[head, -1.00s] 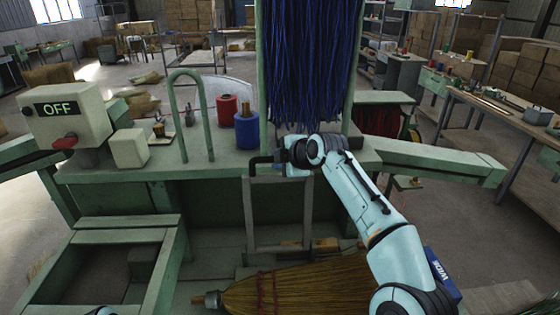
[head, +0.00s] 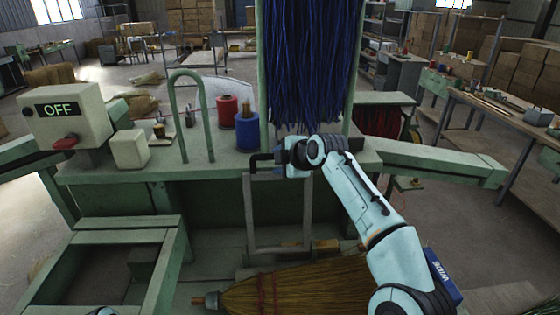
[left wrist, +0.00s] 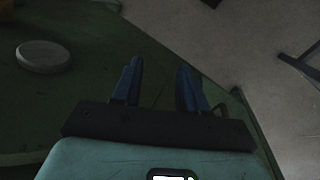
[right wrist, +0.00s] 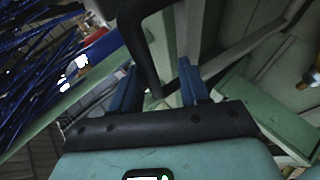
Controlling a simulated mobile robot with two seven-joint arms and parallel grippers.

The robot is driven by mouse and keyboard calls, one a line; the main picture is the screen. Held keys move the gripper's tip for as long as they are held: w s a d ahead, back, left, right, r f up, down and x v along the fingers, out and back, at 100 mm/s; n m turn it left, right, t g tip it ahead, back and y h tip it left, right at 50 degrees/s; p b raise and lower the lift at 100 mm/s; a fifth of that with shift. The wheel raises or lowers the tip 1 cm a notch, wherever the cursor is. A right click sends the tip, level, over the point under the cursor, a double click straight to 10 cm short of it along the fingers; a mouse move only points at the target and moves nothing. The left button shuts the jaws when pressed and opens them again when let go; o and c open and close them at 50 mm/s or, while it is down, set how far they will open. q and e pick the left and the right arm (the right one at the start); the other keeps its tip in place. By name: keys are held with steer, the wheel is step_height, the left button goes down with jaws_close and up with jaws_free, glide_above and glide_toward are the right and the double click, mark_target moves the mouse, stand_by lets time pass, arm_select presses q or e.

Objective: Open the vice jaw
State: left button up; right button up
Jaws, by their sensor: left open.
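A black crank-shaped handle (head: 262,159) sits at the front edge of the green bench, above an upright grey metal frame (head: 250,215). My right gripper (head: 284,157) is at this handle. In the right wrist view the dark handle bar (right wrist: 140,45) reaches down between my right fingers (right wrist: 160,82), which stand apart with gaps beside it. I cannot clearly make out the vice jaws. A broom (head: 300,287) with yellow-brown bristles lies below the handle. My left gripper (left wrist: 158,85) is open and empty over a dark green surface in the left wrist view.
A box reading OFF with a red switch (head: 64,143) stands at the bench's left. A green hooped bar (head: 208,115), a red spool (head: 227,110) and a blue spool (head: 247,130) stand on the bench. Blue strands (head: 310,70) hang above my right gripper.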

arm_select(q)
steer(key=shift+s+f+b, duration=0.75)
steer(key=shift+s+f, duration=0.25)
steer(key=shift+s, duration=0.25)
arm_select(e)
steer(key=v, duration=1.3)
steer(key=shift+d, duration=0.2)
steer(key=shift+s, duration=0.15)
